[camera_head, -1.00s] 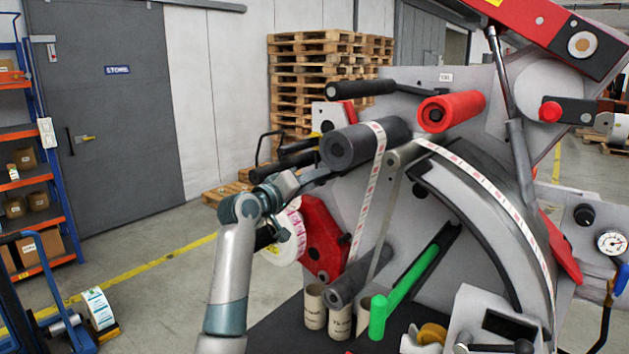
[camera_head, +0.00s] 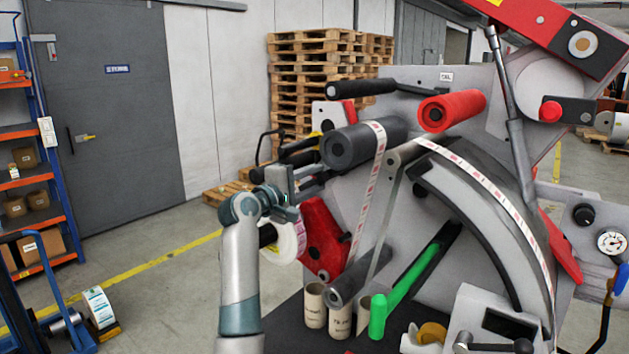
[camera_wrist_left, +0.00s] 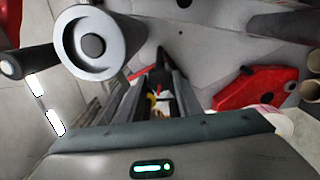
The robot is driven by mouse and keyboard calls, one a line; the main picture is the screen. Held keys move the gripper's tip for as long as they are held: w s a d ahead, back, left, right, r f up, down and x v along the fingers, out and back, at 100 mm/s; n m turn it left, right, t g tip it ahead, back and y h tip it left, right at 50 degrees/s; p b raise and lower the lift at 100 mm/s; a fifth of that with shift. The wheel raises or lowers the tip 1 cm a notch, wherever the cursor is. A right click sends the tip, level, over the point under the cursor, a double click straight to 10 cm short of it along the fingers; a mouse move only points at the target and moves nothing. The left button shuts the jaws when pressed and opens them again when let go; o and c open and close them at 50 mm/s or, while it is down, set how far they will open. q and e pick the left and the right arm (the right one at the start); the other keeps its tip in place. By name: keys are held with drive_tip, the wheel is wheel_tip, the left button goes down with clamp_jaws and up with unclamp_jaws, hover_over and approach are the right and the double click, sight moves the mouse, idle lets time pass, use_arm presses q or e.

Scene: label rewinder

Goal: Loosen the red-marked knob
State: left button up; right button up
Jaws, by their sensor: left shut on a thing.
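My left gripper (camera_head: 316,180) is at the left side of the label rewinder (camera_head: 440,75), just below the end of the large dark roller (camera_head: 352,145). In the left wrist view the two fingers (camera_wrist_left: 160,92) reach forward and are shut on a small dark part with bits of red and yellow, which I take as the red-marked knob (camera_wrist_left: 158,97). The fingers hide most of it, so its red mark cannot be made out clearly. In the head view the knob is hidden by the gripper and roller. My right gripper is in neither view.
Black-handled bars (camera_head: 300,146) and a red bracket (camera_head: 322,238) with a label roll (camera_head: 287,243) sit close around the gripper. A green lever (camera_head: 400,292) and cardboard cores (camera_head: 315,307) are below.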

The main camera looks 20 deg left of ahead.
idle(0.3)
use_arm(q)
drive_tip(key=o, duration=1)
drive_tip(key=shift+o, duration=0.2)
drive_tip(key=shift+a, duration=0.1)
drive_tip(key=shift+s, duration=0.1)
drive_tip(key=shift+s+a+f+b, duration=0.15)
drive_tip(key=shift+s+b, duration=0.2)
drive_tip(key=b+v, duration=0.7)
drive_tip(key=v, duration=0.9)
drive_tip(key=shift+s, duration=0.25)
